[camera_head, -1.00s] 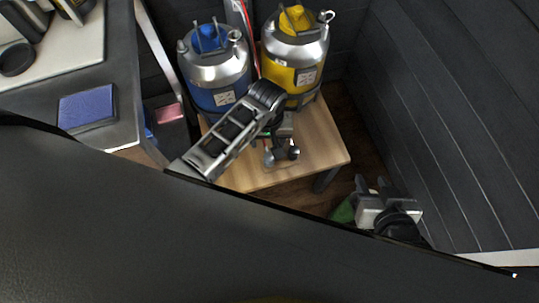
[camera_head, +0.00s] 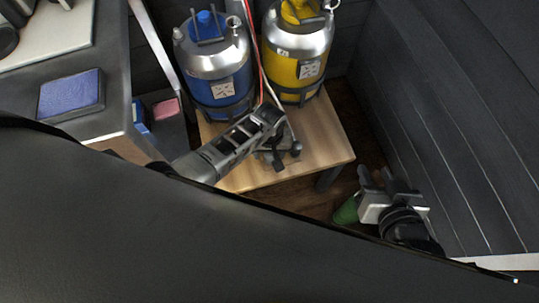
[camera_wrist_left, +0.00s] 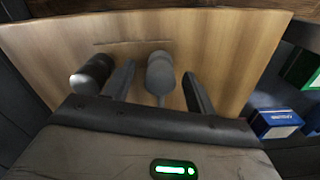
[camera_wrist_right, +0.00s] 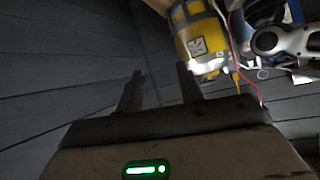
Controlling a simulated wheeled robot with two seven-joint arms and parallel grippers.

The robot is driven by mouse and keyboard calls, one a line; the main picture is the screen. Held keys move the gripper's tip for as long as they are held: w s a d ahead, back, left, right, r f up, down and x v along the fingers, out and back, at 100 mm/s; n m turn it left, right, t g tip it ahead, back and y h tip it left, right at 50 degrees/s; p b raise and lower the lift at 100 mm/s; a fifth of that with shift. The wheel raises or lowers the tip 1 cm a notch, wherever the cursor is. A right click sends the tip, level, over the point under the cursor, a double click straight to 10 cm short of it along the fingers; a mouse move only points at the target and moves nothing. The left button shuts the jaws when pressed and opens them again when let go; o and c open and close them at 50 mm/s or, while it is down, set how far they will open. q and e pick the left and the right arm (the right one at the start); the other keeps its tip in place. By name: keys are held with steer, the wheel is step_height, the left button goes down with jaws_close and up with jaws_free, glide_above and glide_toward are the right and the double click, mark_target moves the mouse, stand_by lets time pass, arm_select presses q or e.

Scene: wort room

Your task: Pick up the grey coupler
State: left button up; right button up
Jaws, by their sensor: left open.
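The grey coupler (camera_wrist_left: 160,76) lies over the wooden table top in the left wrist view, with its rounded end up. My left gripper (camera_wrist_left: 158,82) is open, one finger on each side of the coupler, with gaps visible. A black coupler (camera_wrist_left: 92,73) is just outside the left finger. In the head view my left gripper (camera_head: 277,154) is low over the table, and its arm and fingers hide most of the couplers. My right gripper (camera_head: 381,178) is open and empty, off the table's right side; its spread fingers also show in the right wrist view (camera_wrist_right: 161,76).
A blue keg (camera_head: 218,88) and a yellow keg (camera_head: 297,68) stand at the back of the wooden table (camera_head: 325,140). A dark counter with a blue pad (camera_head: 71,94) is at the left. A dark panelled wall (camera_head: 450,110) stands at the right.

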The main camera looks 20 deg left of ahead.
arm_select(q)
steer(key=c, duration=1)
steer(key=shift+c, duration=0.2)
